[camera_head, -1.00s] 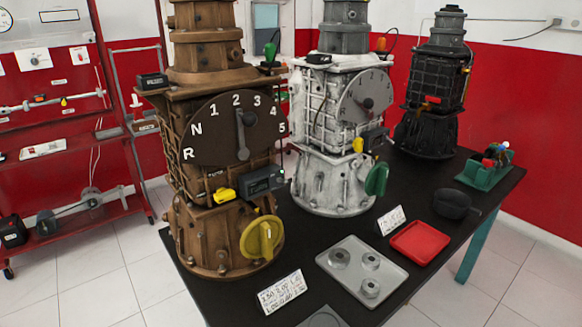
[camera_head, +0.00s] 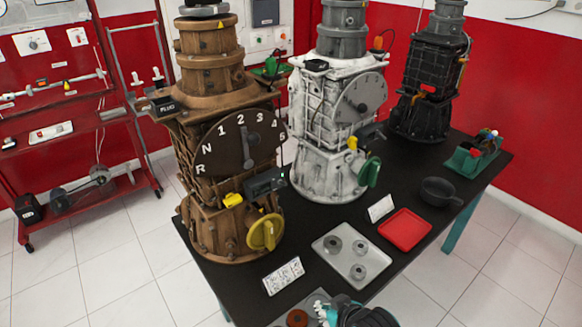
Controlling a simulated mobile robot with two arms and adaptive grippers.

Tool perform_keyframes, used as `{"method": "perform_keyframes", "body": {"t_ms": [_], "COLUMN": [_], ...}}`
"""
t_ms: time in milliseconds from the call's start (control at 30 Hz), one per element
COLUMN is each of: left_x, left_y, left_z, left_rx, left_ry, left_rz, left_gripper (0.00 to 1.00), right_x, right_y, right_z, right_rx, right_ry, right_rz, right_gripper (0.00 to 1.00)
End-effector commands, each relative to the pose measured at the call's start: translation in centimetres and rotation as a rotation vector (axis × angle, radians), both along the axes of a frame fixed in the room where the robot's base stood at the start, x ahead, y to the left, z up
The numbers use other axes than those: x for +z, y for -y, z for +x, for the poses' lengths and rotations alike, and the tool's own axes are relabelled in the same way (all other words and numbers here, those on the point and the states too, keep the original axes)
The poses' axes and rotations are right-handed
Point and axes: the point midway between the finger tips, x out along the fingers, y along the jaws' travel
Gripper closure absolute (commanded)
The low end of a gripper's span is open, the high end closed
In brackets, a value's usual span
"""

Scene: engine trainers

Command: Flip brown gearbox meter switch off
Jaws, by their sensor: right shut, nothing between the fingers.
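The brown gearbox (camera_head: 212,225) stands upright on the black table, with a dark dial (camera_head: 225,155) lettered R, N and 1 to 5. A dark grey meter box (camera_head: 265,184) sits on its front below the dial; its switch is too small to make out. A yellow part (camera_head: 232,200) is beside the box, and a yellow handwheel (camera_head: 265,232) is below it. My right gripper (camera_head: 332,312), black and teal, shows partly at the bottom edge, shut and empty, well apart from the gearbox. My left gripper is not in view.
A white gearbox (camera_head: 310,175) and a black gearbox (camera_head: 420,115) stand to the right. A red rack (camera_head: 60,140) stands at left.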

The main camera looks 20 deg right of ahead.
Motion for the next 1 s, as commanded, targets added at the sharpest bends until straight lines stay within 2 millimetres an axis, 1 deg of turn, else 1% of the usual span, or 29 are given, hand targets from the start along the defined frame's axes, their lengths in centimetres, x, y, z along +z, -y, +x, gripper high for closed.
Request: {"method": "perform_keyframes", "body": {"t_ms": [33,67,100,167,200,267,300,367,400,500,600,633,900,1000], "left_x": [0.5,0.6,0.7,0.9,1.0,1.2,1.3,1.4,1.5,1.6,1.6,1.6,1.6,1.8], "left_y": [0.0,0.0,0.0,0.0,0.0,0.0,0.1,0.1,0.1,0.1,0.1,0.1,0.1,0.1], "left_z": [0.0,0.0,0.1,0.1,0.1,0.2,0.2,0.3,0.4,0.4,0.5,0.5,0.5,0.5], "left_rx": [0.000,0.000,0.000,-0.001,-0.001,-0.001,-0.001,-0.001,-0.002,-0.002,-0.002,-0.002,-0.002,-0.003], "left_ry": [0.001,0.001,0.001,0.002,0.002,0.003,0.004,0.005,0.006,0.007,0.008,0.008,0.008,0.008], "left_rz": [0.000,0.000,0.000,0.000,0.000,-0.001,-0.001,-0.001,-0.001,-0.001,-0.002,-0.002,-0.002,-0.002], "left_gripper": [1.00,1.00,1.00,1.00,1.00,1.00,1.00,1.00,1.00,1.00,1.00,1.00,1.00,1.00], "right_x": [2.3,3.4,5.0,7.5,9.2,11.8,13.7,16.5,18.3,21.6,23.1,23.2,23.3,23.3], "right_y": [0.2,0.3,0.3,0.5,0.7,1.1,1.4,1.9,2.3,2.9,3.2,3.2,3.2,3.2], "right_z": [2.5,3.9,5.7,8.5,10.2,12.6,14.1,16.1,17.1,18.8,19.4,19.5,19.5,19.8], "right_rx": [0.003,0.003,0.004,0.006,0.009,0.013,0.016,0.022,0.026,0.036,0.042,0.041,0.041,0.041], "right_ry": [0.081,0.128,0.194,0.292,0.357,0.452,0.514,0.603,0.656,0.754,0.796,0.801,0.803,0.803], "right_rz": [0.018,0.033,0.058,0.096,0.122,0.164,0.194,0.237,0.263,0.316,0.344,0.348,0.348,0.348], "right_gripper": [1.00,1.00,1.00,1.00,1.00,1.00,1.00,1.00,1.00,1.00,1.00,1.00,1.00,1.00]}}
